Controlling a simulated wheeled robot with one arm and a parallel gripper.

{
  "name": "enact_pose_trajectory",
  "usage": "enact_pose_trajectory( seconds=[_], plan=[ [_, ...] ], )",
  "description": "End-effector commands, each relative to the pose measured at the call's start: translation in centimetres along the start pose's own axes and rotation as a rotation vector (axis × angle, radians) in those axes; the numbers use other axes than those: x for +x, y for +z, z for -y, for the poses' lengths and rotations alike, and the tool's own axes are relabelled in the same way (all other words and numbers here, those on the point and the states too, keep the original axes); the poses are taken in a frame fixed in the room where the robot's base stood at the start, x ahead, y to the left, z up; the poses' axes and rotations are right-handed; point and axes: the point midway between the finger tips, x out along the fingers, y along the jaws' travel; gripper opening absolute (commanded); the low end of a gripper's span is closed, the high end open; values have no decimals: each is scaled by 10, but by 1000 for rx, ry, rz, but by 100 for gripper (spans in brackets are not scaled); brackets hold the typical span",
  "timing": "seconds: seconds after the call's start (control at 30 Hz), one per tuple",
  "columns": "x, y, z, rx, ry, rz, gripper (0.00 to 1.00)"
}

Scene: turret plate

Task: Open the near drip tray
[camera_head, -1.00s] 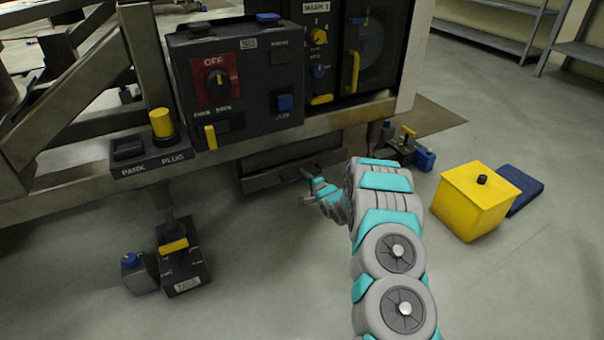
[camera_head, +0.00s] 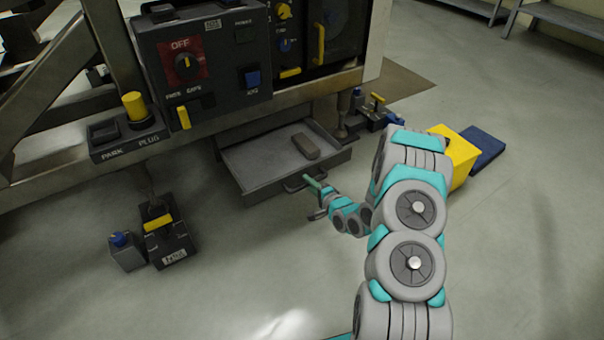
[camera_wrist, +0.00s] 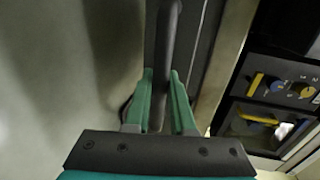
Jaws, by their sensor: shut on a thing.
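The drip tray (camera_head: 262,158) is a grey drawer under the machine's lower frame rail. It stands well out, and its inside shows. A grey-brown block (camera_head: 306,146) lies in it toward the right. Its bar handle (camera_head: 292,187) is on the front face. My gripper (camera_head: 316,190) is at the right part of that handle. In the wrist view my gripper (camera_wrist: 161,100) has its teal fingers on both sides of the dark handle bar (camera_wrist: 165,45) and is shut on it. My arm hides part of the floor to the right of the tray.
The control panel (camera_head: 200,65) and the park plug box (camera_head: 127,135) are above the tray. A dark floor unit with a yellow handle (camera_head: 165,240) stands at lower left. A yellow box (camera_head: 460,158) and a blue mat (camera_head: 487,146) lie behind my arm. Floor before the tray is clear.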

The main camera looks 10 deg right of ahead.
Motion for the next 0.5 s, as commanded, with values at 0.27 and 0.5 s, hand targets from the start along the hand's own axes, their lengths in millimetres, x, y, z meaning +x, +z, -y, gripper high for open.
enact_pose_trajectory(
  seconds=[0.27, 0.5],
  plan=[
    [-12, -1, -3, 0, 1, -2, 0],
    [-13, -1, -3, 0, 1, -2, 0]
  ],
)
